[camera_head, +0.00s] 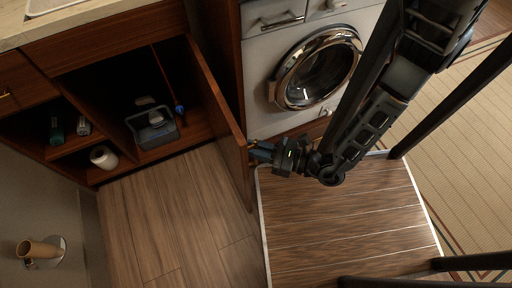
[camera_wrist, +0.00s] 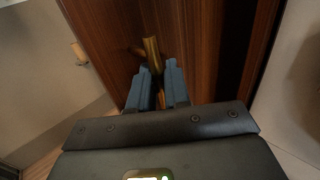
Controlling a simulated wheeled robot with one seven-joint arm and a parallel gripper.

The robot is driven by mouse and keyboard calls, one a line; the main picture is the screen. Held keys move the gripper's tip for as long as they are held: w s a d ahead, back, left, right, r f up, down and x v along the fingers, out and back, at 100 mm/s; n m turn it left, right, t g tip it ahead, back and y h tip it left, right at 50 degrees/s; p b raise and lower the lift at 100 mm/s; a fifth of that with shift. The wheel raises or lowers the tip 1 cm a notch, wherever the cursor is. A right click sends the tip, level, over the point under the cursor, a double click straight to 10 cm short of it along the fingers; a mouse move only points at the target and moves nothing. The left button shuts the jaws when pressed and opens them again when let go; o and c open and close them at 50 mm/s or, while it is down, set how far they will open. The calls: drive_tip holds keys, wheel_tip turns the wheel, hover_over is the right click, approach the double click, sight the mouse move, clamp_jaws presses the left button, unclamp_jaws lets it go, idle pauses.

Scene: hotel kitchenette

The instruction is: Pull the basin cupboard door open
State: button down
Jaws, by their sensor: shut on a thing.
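The basin cupboard door (camera_head: 222,112) is a brown wooden panel that stands swung well open, roughly square to the cupboard front. The cupboard (camera_head: 88,76) lies open to its left, with its dark inside in view. My gripper (camera_head: 256,150) is at the door's outer face, near its free edge. In the wrist view the blue fingers (camera_wrist: 158,70) are shut on a brass bar handle (camera_wrist: 152,52) on the door (camera_wrist: 215,45). The handle is hidden by the fingers in the head view.
A white washing machine (camera_head: 300,75) stands right of the door, close to my arm. Inside the cupboard are a grey caddy (camera_head: 158,133), a white paper roll (camera_head: 103,157) and small bottles. Bare wooden floor (camera_head: 170,215) lies left of the door.

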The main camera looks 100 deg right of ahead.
drive_tip(key=shift+s+d+f, duration=0.1)
drive_tip(key=shift+s+d, duration=0.25)
drive_tip(key=shift+s, duration=0.1)
drive_tip(key=c, duration=1.4)
unclamp_jaws()
drive_tip(key=shift+o, duration=0.2)
drive_tip(key=shift+w+a, duration=0.1)
drive_tip(key=v, duration=0.8)
drive_tip(key=shift+w, duration=0.1)
